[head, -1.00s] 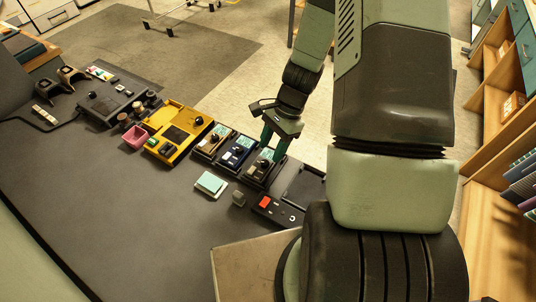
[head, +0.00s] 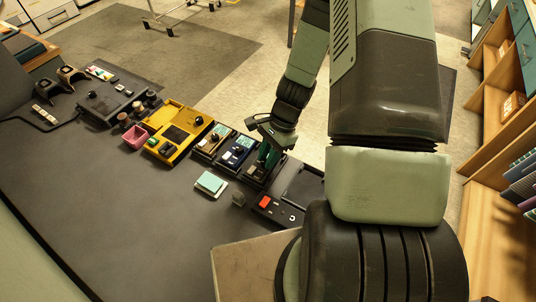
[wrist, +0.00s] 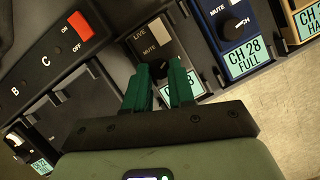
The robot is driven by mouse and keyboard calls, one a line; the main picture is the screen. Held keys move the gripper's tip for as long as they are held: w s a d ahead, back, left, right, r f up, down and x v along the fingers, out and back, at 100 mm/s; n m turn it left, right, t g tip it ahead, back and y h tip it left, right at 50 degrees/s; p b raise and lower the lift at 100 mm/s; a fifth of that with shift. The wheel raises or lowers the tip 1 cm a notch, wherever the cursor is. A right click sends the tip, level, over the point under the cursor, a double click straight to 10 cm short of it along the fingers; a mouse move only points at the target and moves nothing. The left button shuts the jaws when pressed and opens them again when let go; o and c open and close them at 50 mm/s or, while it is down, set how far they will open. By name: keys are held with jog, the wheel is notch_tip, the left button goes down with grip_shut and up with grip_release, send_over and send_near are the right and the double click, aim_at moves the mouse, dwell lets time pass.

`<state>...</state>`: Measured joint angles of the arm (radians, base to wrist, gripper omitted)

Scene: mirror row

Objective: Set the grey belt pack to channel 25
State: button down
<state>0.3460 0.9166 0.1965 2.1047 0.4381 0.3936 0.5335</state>
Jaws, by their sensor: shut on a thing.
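The grey belt pack (wrist: 152,40) lies in the row, with a LIVE/MUTE switch and a dark channel knob (wrist: 157,68). My gripper (wrist: 158,76) has its green fingers shut on that knob. The pack's cyan label (wrist: 197,86) is mostly hidden behind the right finger; only a trailing "5" can be made out, so I cannot read the full channel. In the head view, my gripper (head: 263,160) reaches down onto the grey pack (head: 254,174), at the right end of the belt packs.
Close beside it is the blue belt pack (wrist: 232,28), labelled CH 28 FULL, then a tan pack (wrist: 303,20). On the other side is a black panel with a red switch (wrist: 74,27). A cyan notepad (head: 211,183) and yellow unit (head: 178,132) lie nearby.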

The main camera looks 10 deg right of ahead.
jog(key=n, duration=0.1)
jog(key=n+g, duration=0.1)
jog(key=n, duration=0.1)
jog(key=shift+w+a+h, duration=0.15)
jog(key=shift+h, duration=0.25)
jog(key=shift+n+g+h, duration=0.3)
jog(key=shift+n, duration=0.9)
jog(key=c, duration=0.9)
grip_release()
jog(key=shift+c, duration=0.2)
jog(key=v, duration=1.1)
